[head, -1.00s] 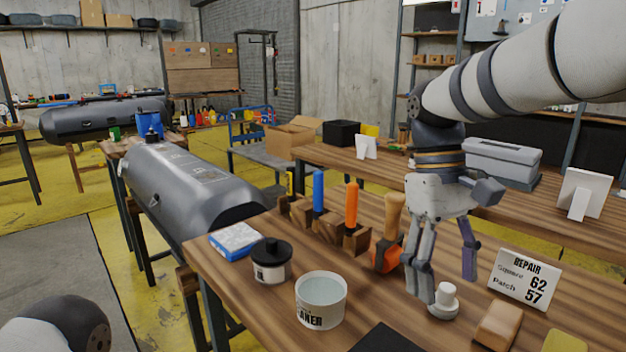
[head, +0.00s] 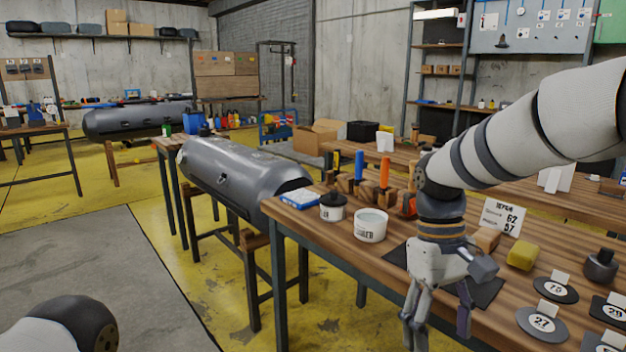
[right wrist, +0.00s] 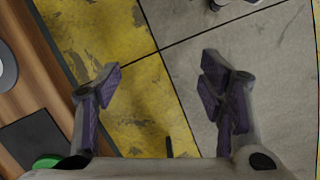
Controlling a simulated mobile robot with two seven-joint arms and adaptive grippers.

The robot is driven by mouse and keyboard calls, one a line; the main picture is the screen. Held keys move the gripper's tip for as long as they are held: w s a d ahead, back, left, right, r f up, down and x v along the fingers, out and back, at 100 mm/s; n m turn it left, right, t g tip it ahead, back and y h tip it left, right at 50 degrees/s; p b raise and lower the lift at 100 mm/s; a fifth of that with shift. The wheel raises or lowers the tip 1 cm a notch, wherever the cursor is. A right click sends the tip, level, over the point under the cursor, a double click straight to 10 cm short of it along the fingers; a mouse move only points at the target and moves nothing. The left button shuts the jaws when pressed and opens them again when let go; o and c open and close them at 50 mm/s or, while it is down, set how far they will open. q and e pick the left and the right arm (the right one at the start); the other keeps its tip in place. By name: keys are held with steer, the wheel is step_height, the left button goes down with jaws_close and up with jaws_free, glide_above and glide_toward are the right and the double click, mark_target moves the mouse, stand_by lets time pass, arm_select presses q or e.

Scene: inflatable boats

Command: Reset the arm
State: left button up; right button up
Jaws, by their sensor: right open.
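My right arm comes in from the right in the head view. Its gripper (head: 437,325) hangs fingers-down by the front edge of the wooden workbench (head: 330,260). The right wrist view shows the same gripper (right wrist: 158,80) with its purple-padded fingers wide apart and nothing between them. Below them lie yellow and grey floor, with the bench edge to the left. Of my left arm only a rounded link shows at the lower left of the head view; its gripper is out of view.
On the bench stand a white tub (head: 370,226), a dark-lidded jar (head: 332,207), a yellow sponge (head: 522,254), a repair sign (head: 502,217) and round numbered patches (head: 542,323). A grey inflatable tube (head: 240,175) lies behind left. Grey floor (head: 90,270) is clear.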

steer(key=s+d+f+m+y, duration=0.1)
steer(key=s+f, duration=0.3)
steer(key=f, duration=0.6)
steer(key=s+f, duration=0.4)
steer(key=f, duration=0.6)
steer(key=s+f+m, duration=0.2)
steer(key=s+f, duration=0.5)
steer(key=s, duration=0.5)
arm_select(q)
steer(key=shift+t, duration=0.3)
steer(key=w, duration=0.1)
steer(key=w+r+p, duration=0.1)
steer(key=w+r, duration=0.1)
steer(key=shift+w+d, duration=0.25)
steer(key=shift+d, duration=0.15)
arm_select(e)
steer(key=s+d+m, duration=0.1)
steer(key=s+d, duration=0.3)
steer(key=s, duration=1.1)
steer(key=shift+s+r+t, duration=0.3)
steer(key=shift+r, duration=0.05)
